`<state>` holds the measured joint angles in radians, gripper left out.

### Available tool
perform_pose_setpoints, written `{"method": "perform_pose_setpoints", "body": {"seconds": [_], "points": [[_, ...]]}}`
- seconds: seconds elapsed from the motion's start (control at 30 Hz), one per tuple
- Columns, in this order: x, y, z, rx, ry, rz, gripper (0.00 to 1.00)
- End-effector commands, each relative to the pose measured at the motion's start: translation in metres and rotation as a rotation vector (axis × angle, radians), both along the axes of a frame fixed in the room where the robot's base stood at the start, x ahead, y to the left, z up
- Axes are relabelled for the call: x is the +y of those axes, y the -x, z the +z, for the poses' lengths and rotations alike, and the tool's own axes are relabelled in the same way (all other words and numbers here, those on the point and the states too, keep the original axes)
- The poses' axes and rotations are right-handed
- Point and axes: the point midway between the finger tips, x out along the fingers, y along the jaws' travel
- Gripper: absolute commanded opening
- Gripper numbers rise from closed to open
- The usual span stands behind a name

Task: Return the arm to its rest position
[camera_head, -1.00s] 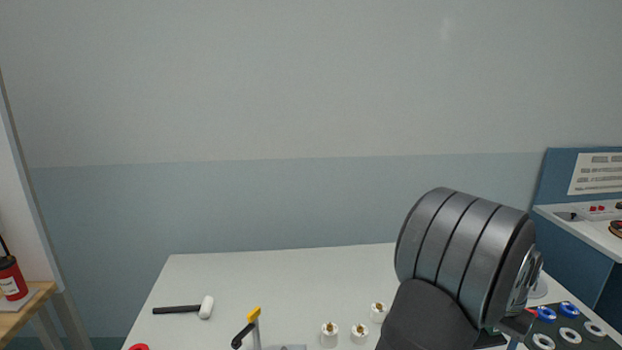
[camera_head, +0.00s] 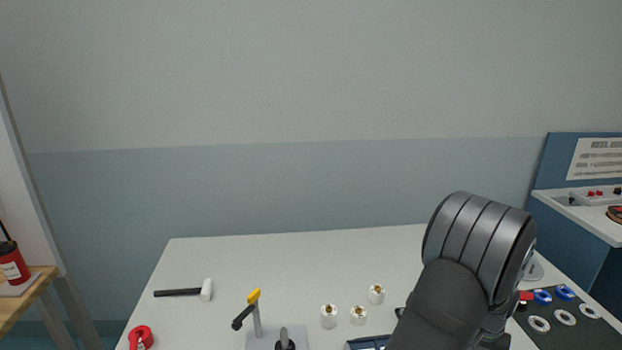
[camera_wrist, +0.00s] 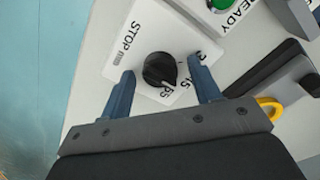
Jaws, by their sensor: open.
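My gripper (camera_wrist: 162,72) shows in the wrist view with its two fingers apart and nothing held between them. A black rotary knob (camera_wrist: 160,69) on a white label plate marked STOP lies between the fingertips in the picture. I cannot tell how far the fingertips are from it. In the head view, my dark arm (camera_head: 478,245) stands at the right, over the right side of the white table (camera_head: 300,265). The gripper itself is hidden there.
In the head view, white-and-brass spools (camera_head: 328,316) stand mid-table, left of my arm. A stand with a yellow tip (camera_head: 254,297) and a mallet (camera_head: 184,292) are further left. A dark mat with rings (camera_head: 565,320) lies at right. A green light (camera_wrist: 220,4) shows in the wrist view.

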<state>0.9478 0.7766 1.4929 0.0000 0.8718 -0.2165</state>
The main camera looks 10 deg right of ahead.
Motion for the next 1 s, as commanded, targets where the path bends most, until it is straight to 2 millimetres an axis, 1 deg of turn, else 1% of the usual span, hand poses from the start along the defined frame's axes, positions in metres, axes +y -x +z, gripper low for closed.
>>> {"method": "perform_pose_setpoints", "body": {"seconds": [0.6,0.63,0.7,0.8,0.9,1.0], "points": [[0.0,0.0,0.001,0.002,0.001,0.5,0.57],[0.0,0.0,0.003,0.002,0.002,0.518,0.57],[-0.001,-0.001,0.02,0.001,0.005,0.511,0.57],[-0.001,-0.001,0.036,0.0,0.004,0.51,0.57],[-0.001,0.0,0.049,0.001,0.004,0.509,0.57],[0.0,0.0,0.056,0.002,0.002,0.508,0.57]]}}
